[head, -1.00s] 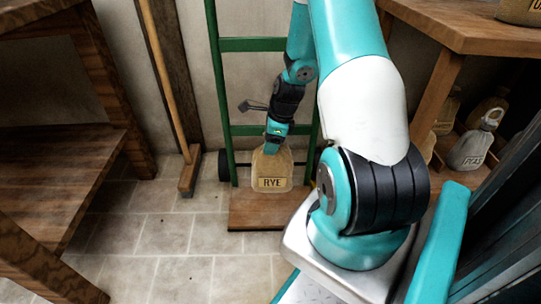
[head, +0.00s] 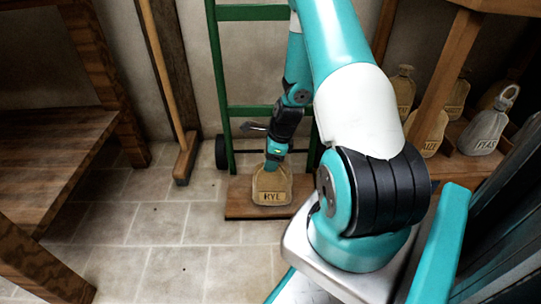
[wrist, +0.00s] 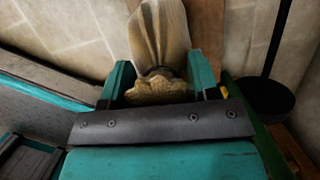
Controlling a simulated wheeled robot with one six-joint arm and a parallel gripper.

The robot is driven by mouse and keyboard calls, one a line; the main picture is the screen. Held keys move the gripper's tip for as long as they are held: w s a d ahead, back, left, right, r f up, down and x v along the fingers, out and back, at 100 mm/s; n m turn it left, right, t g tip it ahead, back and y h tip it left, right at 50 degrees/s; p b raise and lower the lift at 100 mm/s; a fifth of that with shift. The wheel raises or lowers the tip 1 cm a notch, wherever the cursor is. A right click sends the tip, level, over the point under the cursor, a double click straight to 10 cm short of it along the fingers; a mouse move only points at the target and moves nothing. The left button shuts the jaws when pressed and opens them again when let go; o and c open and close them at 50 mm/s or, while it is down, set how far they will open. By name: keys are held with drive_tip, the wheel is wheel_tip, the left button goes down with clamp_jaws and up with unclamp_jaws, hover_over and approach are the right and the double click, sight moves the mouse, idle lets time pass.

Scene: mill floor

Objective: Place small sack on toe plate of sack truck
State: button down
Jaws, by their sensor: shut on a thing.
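The small tan sack (head: 272,187), labelled RYE, is upright at the green sack truck (head: 222,90). It appears on or just above the truck's wooden toe plate (head: 240,211); I cannot tell whether its bottom touches. My gripper (head: 276,164) is above the sack and shut on its gathered neck. In the wrist view, the two teal fingers of my gripper (wrist: 160,78) are on either side of the sack's neck, and the sack (wrist: 160,30) extends beyond them. The far side of the sack is hidden.
A wooden bench (head: 60,150) stands at the left, and a broom (head: 183,160) leans on the wall. Shelves at the right hold several sacks, one grey sack (head: 484,133) labelled PEAS. The tiled floor (head: 150,230) in front is clear.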

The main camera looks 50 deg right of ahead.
drive_tip(key=shift+f, duration=0.45)
drive_tip(key=shift+r, duration=0.15)
drive_tip(key=shift+c, duration=1.7)
unclamp_jaws()
